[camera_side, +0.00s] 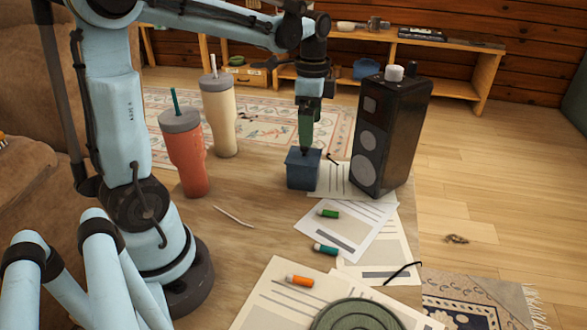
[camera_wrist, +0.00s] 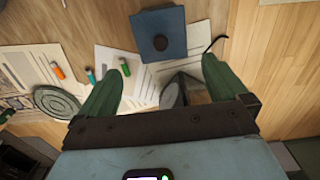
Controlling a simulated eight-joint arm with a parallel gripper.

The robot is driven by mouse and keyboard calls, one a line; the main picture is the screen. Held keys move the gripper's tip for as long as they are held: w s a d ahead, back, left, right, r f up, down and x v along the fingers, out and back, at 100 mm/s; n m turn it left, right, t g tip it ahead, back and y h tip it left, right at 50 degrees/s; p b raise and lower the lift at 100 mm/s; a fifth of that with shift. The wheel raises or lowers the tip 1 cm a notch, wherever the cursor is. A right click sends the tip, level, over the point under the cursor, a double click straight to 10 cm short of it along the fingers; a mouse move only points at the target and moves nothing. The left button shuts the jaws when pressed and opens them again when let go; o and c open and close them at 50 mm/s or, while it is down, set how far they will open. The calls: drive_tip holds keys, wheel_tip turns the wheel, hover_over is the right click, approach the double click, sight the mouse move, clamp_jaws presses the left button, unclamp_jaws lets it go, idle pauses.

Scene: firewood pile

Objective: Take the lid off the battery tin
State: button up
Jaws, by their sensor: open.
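The battery tin (camera_side: 303,172) is a blue square box with its lid (camera_side: 303,154) on, standing on the table left of the speaker. In the wrist view the blue lid (camera_wrist: 174,22) shows from above with a dark round knob (camera_wrist: 160,42) in its middle. My gripper (camera_side: 305,146) is directly over the tin in the side view, its green fingers pointing down close to the knob. In the wrist view my gripper (camera_wrist: 163,67) is open, its fingers wide apart with the knob beyond the tips. Whether the fingers reach down around the knob cannot be told.
A tall black speaker (camera_side: 388,135) stands close right of the tin. A red tumbler (camera_side: 186,160) and a cream tumbler (camera_side: 219,120) stand to the left. Papers (camera_side: 348,232) with green (camera_side: 328,213), teal (camera_side: 326,249) and orange (camera_side: 300,280) batteries lie in front, near a round green dish (camera_side: 354,316).

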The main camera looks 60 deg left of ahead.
sight(309, 156)
drive_tip(key=shift+a+f, duration=0.2)
drive_tip(key=shift+f, duration=3.45)
drive_tip(key=shift+c, duration=0.5)
drive_tip(key=c, duration=0.8)
drive_tip(key=shift+w+r, duration=0.1)
drive_tip(key=shift+r, duration=0.05)
